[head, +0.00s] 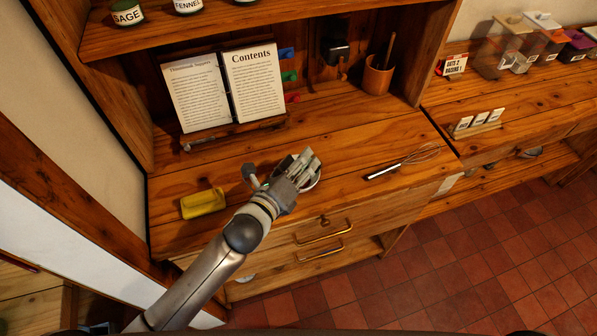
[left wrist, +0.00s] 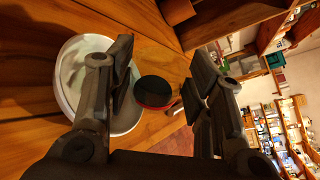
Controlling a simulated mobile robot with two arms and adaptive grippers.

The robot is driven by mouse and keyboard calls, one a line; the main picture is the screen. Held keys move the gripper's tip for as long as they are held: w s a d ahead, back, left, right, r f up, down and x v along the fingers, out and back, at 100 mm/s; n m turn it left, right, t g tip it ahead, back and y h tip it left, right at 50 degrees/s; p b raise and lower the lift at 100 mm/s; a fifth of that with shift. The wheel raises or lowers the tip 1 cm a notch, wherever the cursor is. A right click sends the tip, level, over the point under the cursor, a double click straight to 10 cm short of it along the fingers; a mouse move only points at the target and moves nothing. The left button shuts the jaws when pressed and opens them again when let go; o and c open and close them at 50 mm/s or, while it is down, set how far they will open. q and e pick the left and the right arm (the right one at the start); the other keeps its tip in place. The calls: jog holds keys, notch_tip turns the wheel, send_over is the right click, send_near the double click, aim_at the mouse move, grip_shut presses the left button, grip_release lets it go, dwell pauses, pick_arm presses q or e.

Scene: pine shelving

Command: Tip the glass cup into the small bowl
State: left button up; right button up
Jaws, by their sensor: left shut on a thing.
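My left gripper (head: 306,160) is over the counter in front of the open book. In the left wrist view its fingers (left wrist: 157,90) are closed around a see-through glass cup with a dark round patch and reddish rim (left wrist: 154,93). The small white bowl (left wrist: 68,95) lies beside the left finger, partly covered by it. In the head view only a bit of the bowl's pale rim (head: 314,184) shows under the gripper; the cup is mostly hidden there. I cannot tell how far the cup is tilted. My right gripper is not in view.
A yellow object (head: 203,203) lies left of the gripper and a whisk (head: 405,160) lies to the right. The open book (head: 225,88) on its stand and a wooden utensil pot (head: 378,76) stand behind. The counter between whisk and book is clear.

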pick_arm(q)
jog(key=shift+s, duration=0.2)
jog(key=shift+a, duration=0.1)
jog(key=shift+w+n+b, duration=0.25)
jog(key=shift+n+b, duration=0.05)
jog(key=shift+b, duration=0.1)
jog(key=shift+s+r, duration=0.1)
jog(key=shift+s, duration=0.15)
jog(key=shift+w+n+b, duration=0.3)
jog(key=shift+b, duration=0.15)
jog(key=shift+s+a+n+b, duration=0.1)
jog(key=shift+s+n+b, duration=0.15)
jog(key=shift+n+b, duration=0.05)
jog(key=shift+w+h, duration=0.1)
jog(key=shift+h, duration=0.3)
